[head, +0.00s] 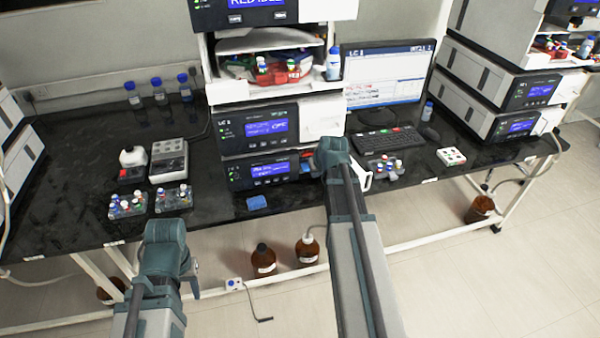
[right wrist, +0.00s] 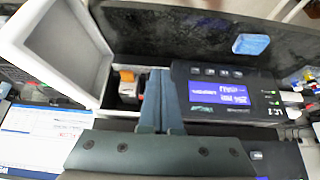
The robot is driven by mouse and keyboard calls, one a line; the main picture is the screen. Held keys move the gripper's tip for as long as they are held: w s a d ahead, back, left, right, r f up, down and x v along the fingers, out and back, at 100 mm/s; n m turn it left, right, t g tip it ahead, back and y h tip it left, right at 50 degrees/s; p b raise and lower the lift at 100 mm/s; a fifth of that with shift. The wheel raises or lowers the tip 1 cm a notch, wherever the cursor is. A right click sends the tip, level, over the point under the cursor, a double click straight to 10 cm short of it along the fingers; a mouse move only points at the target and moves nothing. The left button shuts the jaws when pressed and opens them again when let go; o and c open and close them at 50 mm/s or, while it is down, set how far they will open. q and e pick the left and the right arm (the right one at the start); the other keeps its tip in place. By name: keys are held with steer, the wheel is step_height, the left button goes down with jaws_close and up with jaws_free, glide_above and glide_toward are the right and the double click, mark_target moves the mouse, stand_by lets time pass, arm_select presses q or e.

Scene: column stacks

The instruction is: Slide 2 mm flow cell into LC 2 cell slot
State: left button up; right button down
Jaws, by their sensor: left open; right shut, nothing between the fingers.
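My right gripper (head: 318,168) is at the open front compartment of the lowest unit in the middle stack. In the right wrist view its fingers (right wrist: 158,98) are together with nothing between them. An orange-topped part (right wrist: 127,75) sits in the dark compartment beside the fingers, with a red and black part (right wrist: 141,86) next to it. I cannot tell whether either is the 2 mm flow cell. The unit's front panel (right wrist: 228,95) reads LC 1. My left gripper (head: 190,270) is over the front of the bench, open, its fingers hardly visible. I cannot make out the LC 2 cell slot.
The compartment's white door (right wrist: 62,45) stands open. A blue block (head: 257,203) lies on the bench before the stack. Vial racks (head: 128,206) and a grey device (head: 168,160) stand left. A keyboard (head: 389,139), a white tray (head: 451,156) and another stack (head: 491,85) are right.

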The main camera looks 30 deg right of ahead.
mark_target(306, 169)
steer(key=b+x, duration=0.9)
steer(key=x, duration=0.1)
steer(key=shift+w+f, duration=0.1)
steer(key=shift+f, duration=0.3)
steer(key=w, duration=0.3)
steer(key=shift+d+r, duration=0.4)
steer(key=shift+w, duration=0.35)
steer(key=shift+w+d, duration=0.2)
steer(key=shift+w, duration=0.4)
steer(key=shift+w+d, duration=0.15)
steer(key=shift+w, duration=0.4)
steer(key=shift+r, duration=0.1)
